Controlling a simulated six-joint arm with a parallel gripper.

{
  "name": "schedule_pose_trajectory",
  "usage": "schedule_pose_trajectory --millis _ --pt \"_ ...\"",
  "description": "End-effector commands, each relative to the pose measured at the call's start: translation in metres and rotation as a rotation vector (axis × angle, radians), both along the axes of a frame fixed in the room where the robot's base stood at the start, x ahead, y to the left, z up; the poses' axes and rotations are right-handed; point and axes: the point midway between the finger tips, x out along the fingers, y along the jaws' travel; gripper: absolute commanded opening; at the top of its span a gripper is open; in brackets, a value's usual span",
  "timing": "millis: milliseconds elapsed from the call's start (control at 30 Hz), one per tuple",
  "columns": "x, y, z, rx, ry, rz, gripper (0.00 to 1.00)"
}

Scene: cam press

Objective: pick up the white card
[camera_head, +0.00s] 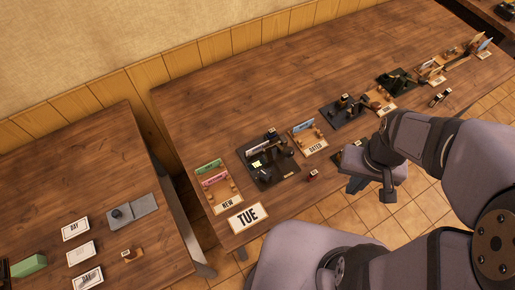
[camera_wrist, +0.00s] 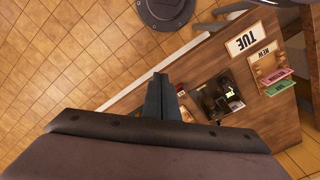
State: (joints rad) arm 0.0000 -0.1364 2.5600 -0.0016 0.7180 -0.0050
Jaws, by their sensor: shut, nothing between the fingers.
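I cannot tell which card is meant. White cards in the head view are a pale blank card (camera_head: 81,252) on the left table, the lettered DAY card (camera_head: 75,229), and the TUE card (camera_head: 248,216) at the main table's near end. The TUE card also shows in the wrist view (camera_wrist: 246,41). The NEW tray (camera_head: 228,203) holds a green card (camera_head: 208,167) and a pink card (camera_head: 215,180). A pale bluish card (camera_head: 303,126) stands in the DATED tray (camera_head: 315,147). My gripper (camera_wrist: 160,79) is shut and empty, above the main table's front edge, apart from every card.
A black press (camera_head: 288,173) with a small yellow piece stands between the NEW and DATED trays. A small dark red block (camera_head: 312,175) lies near the front edge. More presses and trays line the table further right. The table's back strip is clear.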

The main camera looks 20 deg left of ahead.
Motion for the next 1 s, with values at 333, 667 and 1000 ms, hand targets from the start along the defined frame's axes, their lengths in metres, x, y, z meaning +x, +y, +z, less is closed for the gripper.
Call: schedule_pose_trajectory --millis 333,667,1000 --pt "0.000 0.000 0.000 0.000 0.000 0.000 0.25" --pt "0.004 0.002 -0.001 0.000 0.000 0.029 0.25" --pt "0.071 0.063 -0.020 0.000 0.002 0.669 0.25"
